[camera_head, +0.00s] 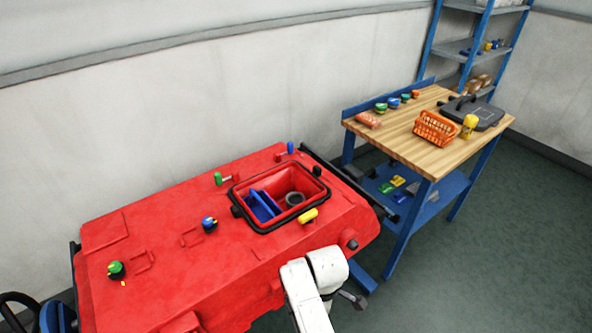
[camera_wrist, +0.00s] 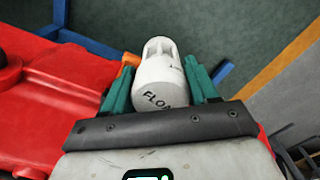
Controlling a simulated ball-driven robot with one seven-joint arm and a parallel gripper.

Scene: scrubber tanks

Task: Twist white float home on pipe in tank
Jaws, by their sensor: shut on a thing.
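The white float (camera_wrist: 160,72) is in the wrist view, with dark lettering on its side and a slotted, cage-like end pointing away from me. My gripper (camera_wrist: 158,85) has its green fingers on both sides of the float and is shut on it. The float shows against floor beside the red machine, apart from any pipe. In the head view the tank opening (camera_head: 237,213) has a black rim in the red machine's top. Inside it are a blue divider (camera_head: 262,205) and a dark grey ring (camera_head: 294,198), possibly the pipe's end. I cannot make out the float there.
The red machine (camera_head: 160,240) carries a yellow handle (camera_head: 308,216) beside the opening and several coloured knobs. A wooden workbench (camera_head: 405,145) with an orange basket (camera_head: 435,128) stands to the right, near a blue shelf rack (camera_head: 470,50). Floor at the right is clear.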

